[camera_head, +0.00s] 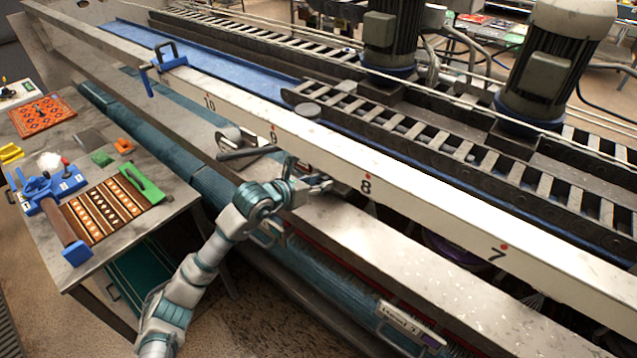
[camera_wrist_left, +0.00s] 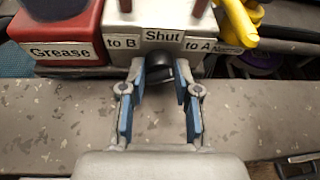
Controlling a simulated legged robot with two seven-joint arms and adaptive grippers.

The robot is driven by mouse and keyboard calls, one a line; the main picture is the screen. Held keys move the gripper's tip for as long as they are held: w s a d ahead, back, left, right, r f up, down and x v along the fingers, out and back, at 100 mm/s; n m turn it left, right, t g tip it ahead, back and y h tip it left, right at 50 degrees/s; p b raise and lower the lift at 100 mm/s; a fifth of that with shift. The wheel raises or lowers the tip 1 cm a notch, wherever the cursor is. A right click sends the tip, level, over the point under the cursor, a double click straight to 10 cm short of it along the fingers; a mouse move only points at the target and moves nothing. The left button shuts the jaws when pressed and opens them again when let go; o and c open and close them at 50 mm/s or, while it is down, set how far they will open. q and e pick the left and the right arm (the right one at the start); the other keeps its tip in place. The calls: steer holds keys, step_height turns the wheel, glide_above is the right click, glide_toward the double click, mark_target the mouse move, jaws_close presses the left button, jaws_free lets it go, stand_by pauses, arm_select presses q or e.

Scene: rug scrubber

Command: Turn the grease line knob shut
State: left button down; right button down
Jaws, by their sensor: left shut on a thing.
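In the left wrist view, a dark knob (camera_wrist_left: 159,74) sits on a light metal valve block below a label reading Shut (camera_wrist_left: 163,34). A to B label (camera_wrist_left: 121,43) is left of it and a to A label (camera_wrist_left: 197,46) is right of it. A red box (camera_wrist_left: 58,30) labelled Grease stands at the left. My left gripper (camera_wrist_left: 160,68) has its blue-padded fingers on either side of the knob, shut on it. Which label the knob points at cannot be told. In the head view, my left gripper (camera_head: 320,185) reaches in beside the white beam, and the knob cannot be made out. My right gripper is not in view.
The long white numbered beam (camera_head: 430,208) runs close beside my left gripper. A yellow part (camera_wrist_left: 236,25) stands right of the valve block. A metal ledge (camera_wrist_left: 55,120) lies below my fingers. A bench (camera_head: 185,190) with rug samples stands at the left.

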arm_select(q)
steer(key=shift+a, duration=0.1)
steer(key=shift+n+h, duration=0.3)
steer(key=shift+n, duration=0.3)
steer(key=shift+w+n+g+h, duration=0.1)
steer(key=shift+n+g+h, duration=0.35)
steer(key=shift+n, duration=0.25)
steer(key=shift+a+n, duration=0.1)
steer(key=shift+n, duration=0.2)
steer(key=shift+n+h+p, duration=0.4)
steer(key=shift+n+h, duration=0.05)
steer(key=shift+n, duration=0.15)
steer(key=shift+f+n+g+h, duration=0.1)
steer(key=shift+n+g+h, duration=0.15)
steer(key=shift+n+h, duration=0.05)
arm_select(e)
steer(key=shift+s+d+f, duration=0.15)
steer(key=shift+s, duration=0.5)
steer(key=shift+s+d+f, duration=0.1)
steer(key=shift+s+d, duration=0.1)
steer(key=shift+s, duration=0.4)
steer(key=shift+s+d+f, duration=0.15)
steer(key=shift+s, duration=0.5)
